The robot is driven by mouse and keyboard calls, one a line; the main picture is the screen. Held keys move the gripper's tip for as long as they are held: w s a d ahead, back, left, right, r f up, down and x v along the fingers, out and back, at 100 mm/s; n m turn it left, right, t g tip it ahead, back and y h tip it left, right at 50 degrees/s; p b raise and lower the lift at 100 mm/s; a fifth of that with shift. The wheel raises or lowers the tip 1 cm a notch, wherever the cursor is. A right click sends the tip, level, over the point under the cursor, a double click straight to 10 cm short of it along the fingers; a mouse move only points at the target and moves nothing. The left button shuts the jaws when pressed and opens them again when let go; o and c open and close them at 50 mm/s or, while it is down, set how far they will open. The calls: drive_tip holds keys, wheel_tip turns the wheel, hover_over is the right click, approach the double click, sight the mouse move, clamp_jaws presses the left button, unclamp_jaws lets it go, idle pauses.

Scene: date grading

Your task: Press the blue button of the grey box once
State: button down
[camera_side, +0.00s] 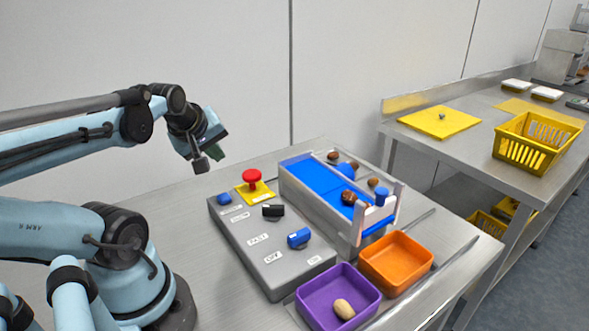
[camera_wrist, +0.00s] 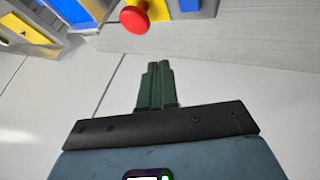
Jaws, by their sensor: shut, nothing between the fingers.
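The grey box (camera_side: 240,237) lies on the metal table in the side view. Its small blue button (camera_side: 224,198) is at the far left corner of the top, beside a red mushroom button (camera_side: 251,177) on a yellow plate. My gripper (camera_side: 201,166) hangs in the air above and a little left of that corner, apart from the box. In the wrist view its dark green fingers (camera_wrist: 156,84) are together and empty. The red button (camera_wrist: 134,18) shows at the top edge there. A blue patch (camera_wrist: 189,5) right of it is cut off; it appears to be the blue button.
A black knob (camera_side: 273,211) and a blue knob (camera_side: 298,238) sit further along the box. A blue-belt conveyor (camera_side: 318,180) carrying brown dates stands right behind. Purple (camera_side: 322,285) and orange (camera_side: 398,262) trays are in front. A second table (camera_side: 470,142) with a yellow basket (camera_side: 538,142) is at right.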

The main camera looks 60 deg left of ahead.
sight(222, 198)
drive_tip(key=shift+f, duration=3.85)
drive_tip(key=shift+f, duration=0.15)
drive_tip(key=shift+f, duration=0.25)
drive_tip(key=shift+f, duration=0.45)
drive_tip(key=shift+r, duration=0.85)
drive_tip(key=shift+r, duration=0.15)
drive_tip(key=shift+r, duration=2.35)
drive_tip(key=shift+d, duration=0.1)
